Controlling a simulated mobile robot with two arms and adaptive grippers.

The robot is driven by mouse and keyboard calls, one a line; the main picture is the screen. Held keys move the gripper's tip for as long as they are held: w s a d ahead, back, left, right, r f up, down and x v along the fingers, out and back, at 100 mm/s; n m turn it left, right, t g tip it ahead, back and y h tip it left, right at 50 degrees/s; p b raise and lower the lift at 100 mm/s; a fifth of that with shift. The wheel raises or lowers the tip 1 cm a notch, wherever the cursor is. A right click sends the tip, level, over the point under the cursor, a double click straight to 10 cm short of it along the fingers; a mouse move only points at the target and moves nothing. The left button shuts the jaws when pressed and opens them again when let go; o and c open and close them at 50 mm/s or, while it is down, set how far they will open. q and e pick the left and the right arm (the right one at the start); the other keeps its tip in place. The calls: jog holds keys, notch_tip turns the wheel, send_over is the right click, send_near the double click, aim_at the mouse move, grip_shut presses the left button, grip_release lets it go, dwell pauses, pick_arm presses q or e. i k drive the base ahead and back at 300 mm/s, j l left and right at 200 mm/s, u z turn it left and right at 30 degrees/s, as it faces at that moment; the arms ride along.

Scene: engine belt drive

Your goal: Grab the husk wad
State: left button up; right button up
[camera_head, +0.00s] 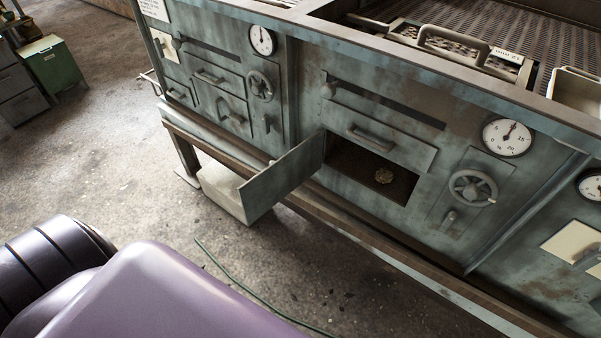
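The compartment's door (284,178) is swung open to the left and sticks out from the machine face. Purple and dark rounded parts at the lower left look like mine, but no gripper fingers show. Neither gripper is in view.
The machine front carries handwheels (472,188), gauges (507,137) and a drawer-like flap with a handle (371,139) above the opening. A ledge (372,243) runs below it. A green cable (246,291) lies on otherwise mostly clear concrete floor. A green box (53,66) stands far left.

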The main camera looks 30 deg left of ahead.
aim_at(386, 175)
jog(key=j+z, duration=0.35)
jog(key=i+j+z, duration=0.1)
jog(key=j+z, duration=0.55)
jog(key=j, duration=0.5)
jog(key=k+j+z, duration=0.1)
jog(key=j, duration=0.45)
jog(key=k+j+z, duration=0.1)
jog(key=j, duration=0.4)
jog(key=k+j, duration=0.15)
jog(key=j, duration=0.35)
